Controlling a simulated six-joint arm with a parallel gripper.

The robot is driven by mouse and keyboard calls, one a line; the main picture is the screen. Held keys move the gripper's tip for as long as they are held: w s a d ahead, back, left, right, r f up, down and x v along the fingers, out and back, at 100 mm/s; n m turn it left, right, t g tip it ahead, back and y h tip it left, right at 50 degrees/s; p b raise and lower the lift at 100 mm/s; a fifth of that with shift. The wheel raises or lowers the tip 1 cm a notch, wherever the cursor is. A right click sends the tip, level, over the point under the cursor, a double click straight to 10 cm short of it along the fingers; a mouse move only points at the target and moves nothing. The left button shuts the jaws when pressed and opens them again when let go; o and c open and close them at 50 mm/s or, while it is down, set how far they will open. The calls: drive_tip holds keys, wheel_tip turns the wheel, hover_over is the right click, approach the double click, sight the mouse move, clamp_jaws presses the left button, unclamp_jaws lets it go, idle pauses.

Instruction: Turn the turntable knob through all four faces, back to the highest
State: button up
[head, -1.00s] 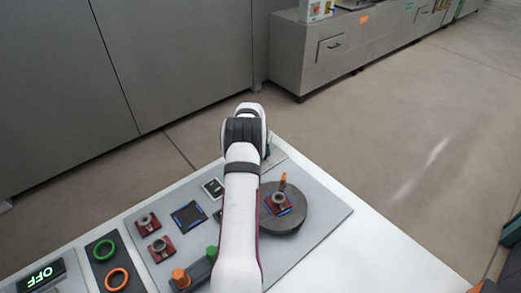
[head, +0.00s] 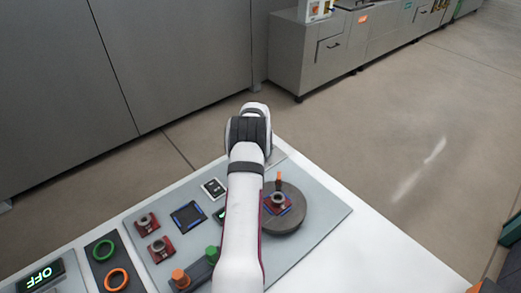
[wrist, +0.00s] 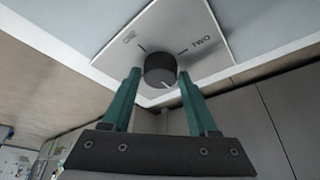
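The dark round knob (wrist: 160,70) shows in the wrist view on a pale plate (wrist: 192,17) marked ONE and TWO. A light line on its face points toward the lower right, away from both words. My gripper (wrist: 159,74) is open, with one teal finger on each side of the knob; I see no firm contact. In the head view the round dark turntable (head: 292,217) carries a small red and blue part with a grey ring (head: 278,201) and an orange marker (head: 279,177) at its far side. My arm hides the knob and gripper there.
Left of my arm, the grey panel holds two red-based ring parts (head: 148,222), a dark blue-edged square (head: 188,216) and orange and green knobs (head: 180,278). A display reading OFF (head: 42,276) is at the lower left. The white table (head: 375,265) is clear at right.

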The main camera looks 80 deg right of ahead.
drive_tip(key=shift+o, duration=1.3)
drive_tip(key=v, duration=1.5)
drive_tip(key=shift+r, duration=0.35)
